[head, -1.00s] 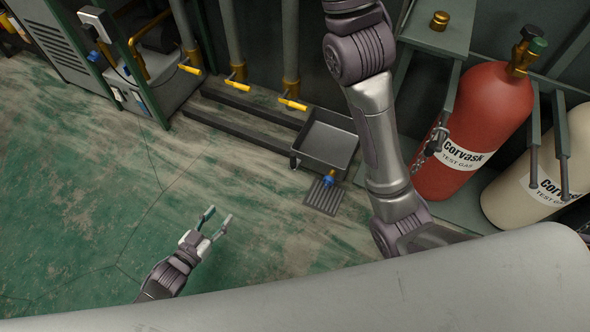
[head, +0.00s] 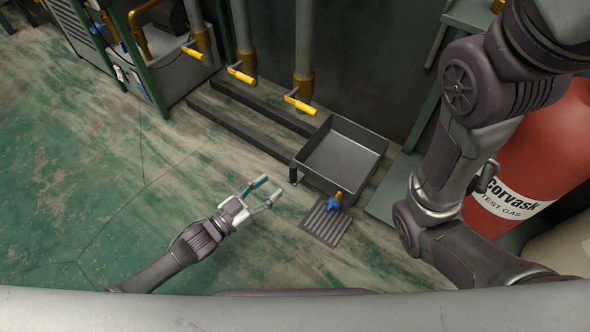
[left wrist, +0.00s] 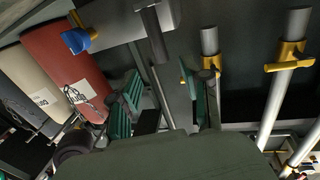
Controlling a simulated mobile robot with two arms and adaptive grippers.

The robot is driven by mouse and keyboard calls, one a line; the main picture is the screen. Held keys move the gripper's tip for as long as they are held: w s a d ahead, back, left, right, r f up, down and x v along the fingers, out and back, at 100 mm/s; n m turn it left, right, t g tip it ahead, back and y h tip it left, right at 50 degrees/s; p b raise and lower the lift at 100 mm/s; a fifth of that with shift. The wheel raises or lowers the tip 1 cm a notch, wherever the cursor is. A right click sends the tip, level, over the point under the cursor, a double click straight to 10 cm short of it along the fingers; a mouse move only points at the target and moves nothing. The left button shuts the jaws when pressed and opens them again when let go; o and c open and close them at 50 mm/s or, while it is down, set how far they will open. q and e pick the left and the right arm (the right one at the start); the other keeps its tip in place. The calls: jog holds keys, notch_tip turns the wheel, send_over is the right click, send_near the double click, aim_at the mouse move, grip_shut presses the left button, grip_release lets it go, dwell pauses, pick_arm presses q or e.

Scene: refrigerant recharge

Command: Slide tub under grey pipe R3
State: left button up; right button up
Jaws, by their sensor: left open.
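The tub (head: 342,158) is a dark grey, shallow square tray on the floor at centre right, with a blue-handled brass tap (head: 335,201) at its near side. The tap also shows in the left wrist view (left wrist: 76,40). Three grey pipes stand behind and left of the tub; the nearest pipe (head: 304,38) has a yellow-handled valve (head: 299,102). I read no R3 label. My left gripper (head: 269,188) is open and empty, left of the tub's near-left corner and apart from it. Its fingers also show in the left wrist view (left wrist: 167,88). My right gripper is out of view.
Dark floor rails (head: 240,131) run below the pipes, left of the tub. A floor grate (head: 326,223) lies below the tap. A red gas cylinder (head: 545,150) stands at right, behind my right arm. The green floor at left is clear.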

aim_at(293, 168)
pick_arm(q)
jog(key=b+x, duration=0.4)
jog(key=x, duration=0.5)
jog(key=shift+d, duration=0.1)
jog(key=shift+w, duration=0.1)
grip_shut()
